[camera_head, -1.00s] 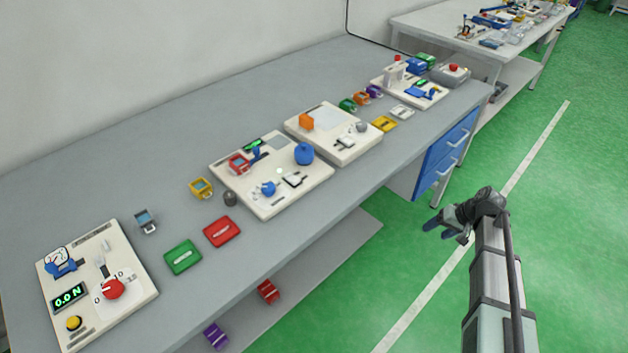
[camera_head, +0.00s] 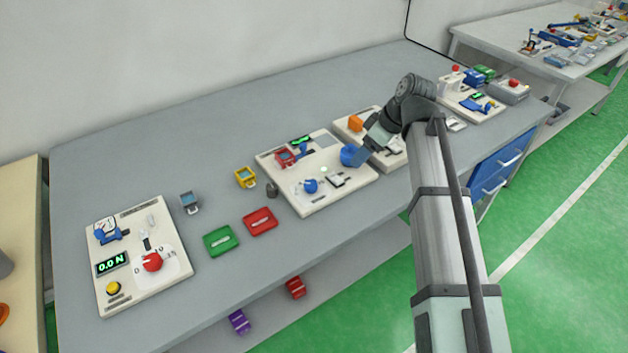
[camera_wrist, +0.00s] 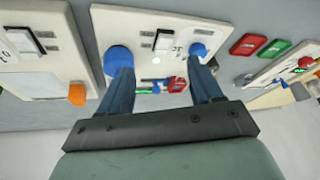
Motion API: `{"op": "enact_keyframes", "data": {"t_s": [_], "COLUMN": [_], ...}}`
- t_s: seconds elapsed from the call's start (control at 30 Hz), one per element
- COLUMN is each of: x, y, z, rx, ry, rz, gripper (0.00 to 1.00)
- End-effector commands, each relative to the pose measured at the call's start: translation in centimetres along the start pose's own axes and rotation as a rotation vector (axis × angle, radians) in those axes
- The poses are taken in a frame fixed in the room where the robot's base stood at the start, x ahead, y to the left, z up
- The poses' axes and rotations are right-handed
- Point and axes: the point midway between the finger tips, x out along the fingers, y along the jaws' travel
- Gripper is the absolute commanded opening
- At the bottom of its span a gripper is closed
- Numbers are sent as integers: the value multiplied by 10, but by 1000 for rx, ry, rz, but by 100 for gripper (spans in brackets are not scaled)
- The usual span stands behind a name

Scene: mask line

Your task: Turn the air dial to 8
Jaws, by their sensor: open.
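The left panel (camera_head: 115,289) carries a red dial (camera_head: 152,262) with a pointer and a printed scale, where 0, 10 and 15 can be made out. It also shows at the right edge of the wrist view (camera_wrist: 306,62). The middle panel (camera_head: 335,198) carries a large blue knob (camera_head: 348,155) and a small blue knob (camera_head: 310,185). No lettering tells me which one is the air dial. My gripper (camera_wrist: 158,75) is open and empty, above the middle panel. In the wrist view the large blue knob (camera_wrist: 118,59) is partly behind the left finger.
The left panel also has a 0.0 N display (camera_head: 111,264) and a yellow button (camera_head: 113,288). Green (camera_head: 221,241) and red (camera_head: 259,221) trays lie between the panels. Another panel (camera_head: 395,159) with an orange block (camera_head: 355,123) stands right of the middle one. The bench's back left is clear.

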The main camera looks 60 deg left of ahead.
Motion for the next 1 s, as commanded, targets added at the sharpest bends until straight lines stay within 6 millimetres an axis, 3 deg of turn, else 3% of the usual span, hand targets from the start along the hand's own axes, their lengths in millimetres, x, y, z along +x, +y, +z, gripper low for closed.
{"op": "enact_keyframes", "data": {"t_s": [0.1, 0.3, 0.57, 1.0], "x": [-3, -6, 9, 82], "y": [-34, -63, -69, -70], "z": [-32, -56, -59, -54], "rx": [-140, -270, -292, -290], "ry": [-22, -44, -48, -48], "rz": [-19, -36, -40, -40], "gripper": [65, 65, 65, 65]}}
